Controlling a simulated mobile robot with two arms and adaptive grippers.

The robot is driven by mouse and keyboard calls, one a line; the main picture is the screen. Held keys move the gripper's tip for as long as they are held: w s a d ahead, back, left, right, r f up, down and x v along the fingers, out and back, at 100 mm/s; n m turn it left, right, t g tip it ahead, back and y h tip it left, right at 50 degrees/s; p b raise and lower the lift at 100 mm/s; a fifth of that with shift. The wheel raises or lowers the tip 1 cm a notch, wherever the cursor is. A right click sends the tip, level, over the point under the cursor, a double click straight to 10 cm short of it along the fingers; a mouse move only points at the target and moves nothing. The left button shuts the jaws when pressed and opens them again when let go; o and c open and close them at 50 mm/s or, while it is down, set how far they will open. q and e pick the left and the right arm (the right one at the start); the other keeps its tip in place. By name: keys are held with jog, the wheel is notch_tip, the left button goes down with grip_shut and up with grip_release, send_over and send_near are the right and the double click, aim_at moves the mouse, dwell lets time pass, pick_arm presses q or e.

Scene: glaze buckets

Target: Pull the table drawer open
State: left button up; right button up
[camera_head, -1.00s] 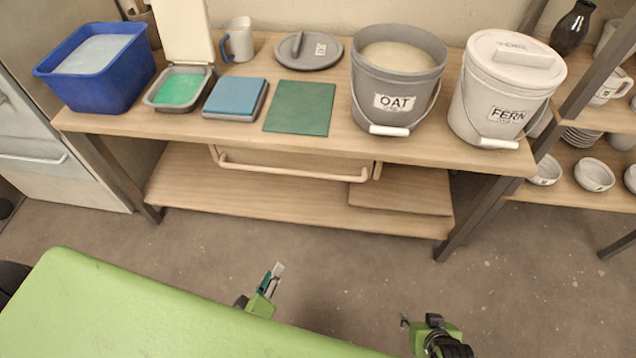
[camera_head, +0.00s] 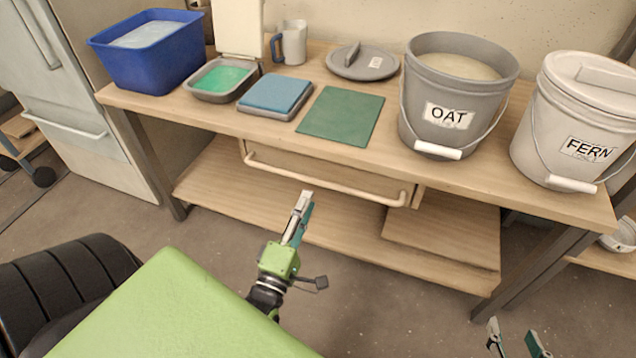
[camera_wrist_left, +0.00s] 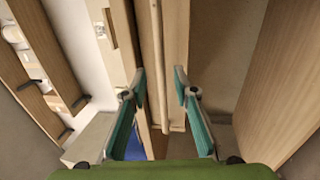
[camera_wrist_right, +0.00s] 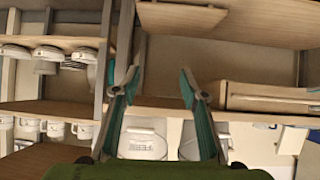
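The drawer (camera_head: 325,169) is a pale wood box front under the tabletop, looking shut. Its long light bar handle (camera_head: 330,184) runs along the front; in the left wrist view the handle (camera_wrist_left: 156,60) stands upright in the picture. My left gripper (camera_head: 303,200) is just below and in front of the handle in the head view. In the left wrist view it is open, with the handle lined up between its fingertips, seemingly still apart. My right gripper (camera_head: 515,338) is open and empty, low at the right, away from the drawer (camera_wrist_right: 268,97).
The table (camera_head: 245,122) carries a blue tub (camera_head: 150,62), an OAT bucket (camera_head: 452,95), a FERN bucket (camera_head: 575,120), tiles and a lid. A lower shelf (camera_head: 225,178) lies under the drawer. The floor in front is open.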

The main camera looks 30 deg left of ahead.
aim_at(317, 181)
pick_arm(q)
jog(key=shift+b+x, duration=0.45)
jog(key=shift+x, duration=3.2)
pick_arm(e)
jog(key=w+a+r+t, duration=0.1)
jog(key=w+r+t, duration=0.2)
jog(key=r, duration=0.2)
jog(key=shift+w+a+y, duration=0.2)
jog(key=shift+a+y, duration=0.1)
jog(key=shift+y, duration=0.1)
jog(key=shift+r, duration=0.1)
pick_arm(q)
grip_shut()
